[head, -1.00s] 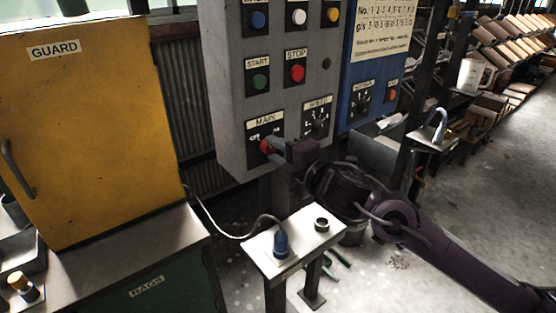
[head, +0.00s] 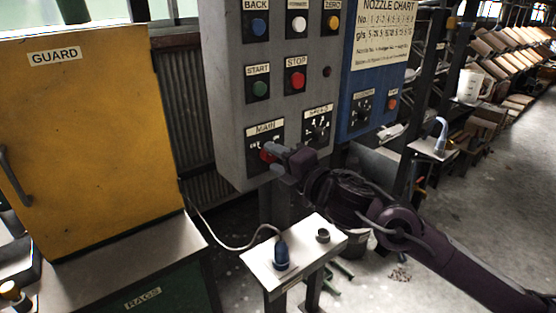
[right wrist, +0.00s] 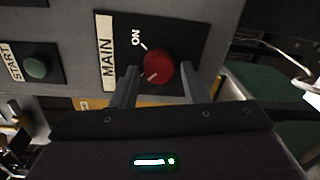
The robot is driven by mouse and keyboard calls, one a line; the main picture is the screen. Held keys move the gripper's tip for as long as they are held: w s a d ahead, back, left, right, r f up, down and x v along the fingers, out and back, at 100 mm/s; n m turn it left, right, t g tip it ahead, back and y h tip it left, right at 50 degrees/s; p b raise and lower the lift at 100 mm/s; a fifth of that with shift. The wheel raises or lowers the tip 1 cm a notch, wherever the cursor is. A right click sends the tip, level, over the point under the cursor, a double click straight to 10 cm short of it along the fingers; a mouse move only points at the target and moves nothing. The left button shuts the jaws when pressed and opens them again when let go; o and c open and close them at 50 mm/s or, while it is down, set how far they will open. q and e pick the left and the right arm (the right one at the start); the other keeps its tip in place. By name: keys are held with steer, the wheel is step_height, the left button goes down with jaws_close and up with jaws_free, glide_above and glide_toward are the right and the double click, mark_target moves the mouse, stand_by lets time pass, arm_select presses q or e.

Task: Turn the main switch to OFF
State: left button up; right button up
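The main switch is a red round knob (head: 267,153) under the MAIN label, low on the grey control panel (head: 225,120). In the right wrist view the knob (right wrist: 160,66) sits between the fingertips of my right gripper (right wrist: 160,82). The fingers are apart, with a visible gap to the knob on each side. A white mark on the knob points to the lower left, away from the word ON. The OFF word is not readable. My right gripper also shows in the head view (head: 278,159), right at the knob. My left gripper is out of view.
The START (head: 260,88) and STOP (head: 297,80) buttons are above, and the SPEED dial (head: 317,127) is to the right. A blue panel (head: 360,120) adjoins. A small white stand (head: 300,262) is below. A yellow GUARD cabinet (head: 90,140) is at left.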

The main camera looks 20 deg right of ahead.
steer(key=shift+o, duration=1)
steer(key=shift+s, duration=0.1)
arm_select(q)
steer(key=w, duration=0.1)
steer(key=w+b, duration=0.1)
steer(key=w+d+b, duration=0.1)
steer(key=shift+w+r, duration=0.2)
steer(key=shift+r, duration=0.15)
arm_select(e)
steer(key=v, duration=0.7)
steer(key=shift+s, duration=0.25)
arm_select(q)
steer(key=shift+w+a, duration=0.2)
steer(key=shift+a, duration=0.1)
arm_select(e)
steer(key=shift+d+r, duration=0.1)
steer(key=shift+d, duration=0.05)
